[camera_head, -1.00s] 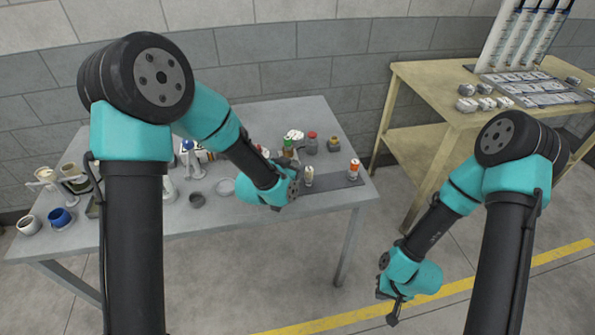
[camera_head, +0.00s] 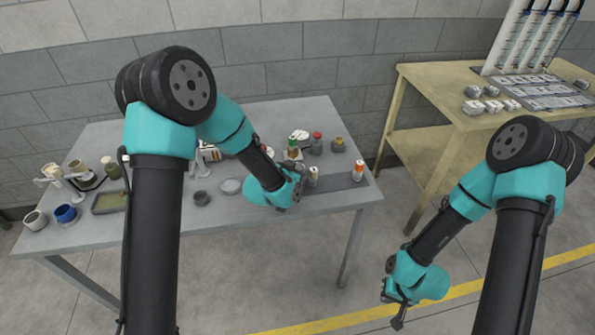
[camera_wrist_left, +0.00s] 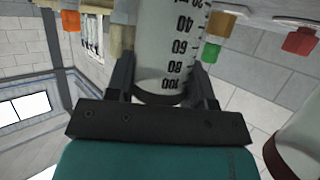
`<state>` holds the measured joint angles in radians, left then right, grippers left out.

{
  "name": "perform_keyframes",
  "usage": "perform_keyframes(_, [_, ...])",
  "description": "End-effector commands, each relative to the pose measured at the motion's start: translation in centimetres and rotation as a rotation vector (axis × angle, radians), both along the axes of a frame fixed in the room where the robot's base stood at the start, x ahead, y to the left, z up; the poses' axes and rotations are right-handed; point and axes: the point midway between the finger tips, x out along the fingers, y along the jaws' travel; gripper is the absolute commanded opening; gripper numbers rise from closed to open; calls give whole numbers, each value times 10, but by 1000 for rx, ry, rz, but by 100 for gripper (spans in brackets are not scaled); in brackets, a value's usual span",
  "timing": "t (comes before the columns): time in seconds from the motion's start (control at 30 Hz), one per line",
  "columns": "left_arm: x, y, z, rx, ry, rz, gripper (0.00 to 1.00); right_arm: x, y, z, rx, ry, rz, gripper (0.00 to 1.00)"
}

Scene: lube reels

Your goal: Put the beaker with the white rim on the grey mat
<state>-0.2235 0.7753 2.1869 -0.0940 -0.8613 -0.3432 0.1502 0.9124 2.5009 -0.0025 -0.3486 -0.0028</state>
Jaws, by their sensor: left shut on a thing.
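My left gripper (camera_wrist_left: 160,88) is shut on a clear beaker (camera_wrist_left: 162,45) with black graduation marks. The beaker is between the two fingers in the left wrist view, and I cannot make out its rim colour. In the head view my left gripper (camera_head: 297,195) is over the table's front right part, and the held beaker is hidden by the arm. The grey mat (camera_head: 338,183) appears as a dark strip by the right front edge of the table, just right of this gripper. My right gripper (camera_head: 399,318) hangs off the table, its jaws unclear.
A pale vial (camera_head: 313,176) and an orange-and-white one (camera_head: 357,171) stand at the mat. A red-capped bottle (camera_head: 317,143) is behind. A dark-red-rimmed vessel (camera_wrist_left: 292,150) is at the right in the wrist view. A blue cup (camera_head: 66,213) and tray (camera_head: 108,202) are at the left.

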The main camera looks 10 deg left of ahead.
Motion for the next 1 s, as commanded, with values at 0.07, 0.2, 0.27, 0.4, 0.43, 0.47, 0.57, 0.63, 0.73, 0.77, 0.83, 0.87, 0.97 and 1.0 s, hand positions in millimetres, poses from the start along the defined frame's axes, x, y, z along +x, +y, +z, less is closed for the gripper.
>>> perform_keyframes(0.07, [0, 0, 0, 0, 0, 0, 23, 0, 0, 0, 0, 0, 0, 0])
perform_keyframes(0.2, [0, 0, -1, 0, 0, 0, 23, 0, 0, 0, 0, 0, 0, 0])
perform_keyframes(0.27, [0, 0, -3, 0, 1, 0, 23, 0, 0, 0, 0, 0, 0, 0])
perform_keyframes(0.4, [0, 0, -2, 0, 0, 0, 61, 0, 0, 0, 0, 0, 0, 0])
perform_keyframes(0.43, [0, 0, -2, 0, 0, 0, 64, 0, 0, 0, 0, 0, 0, 0])
perform_keyframes(0.47, [0, 0, -2, 0, 0, 0, 67, 0, 0, 0, 0, 0, 0, 0])
perform_keyframes(0.57, [0, 0, -2, 0, 0, 0, 74, 0, 0, 0, 0, 0, 0, 0])
perform_keyframes(0.63, [0, 0, -2, 0, 0, 0, 74, 0, 0, 0, 0, 0, 0, 0])
perform_keyframes(0.73, [0, 0, -2, 0, 0, 0, 74, 0, 0, 0, 0, 0, 0, 0])
perform_keyframes(0.77, [0, 0, -2, 0, 0, 0, 74, 0, 0, 0, 0, 0, 0, 0])
perform_keyframes(0.83, [0, 0, -1, 0, -1, 0, 74, 0, 0, 0, 0, 0, 0, 0])
perform_keyframes(0.87, [0, 0, 0, 0, -1, 0, 74, 0, 0, 0, 0, 0, 0, 0])
perform_keyframes(0.97, [-5, 2, 3, 0, 0, 0, 74, 0, 0, 0, 0, 0, 0, 0])
perform_keyframes(1.0, [-8, 4, 5, 0, 0, 0, 74, 0, 0, 0, 0, 0, 0, 0])
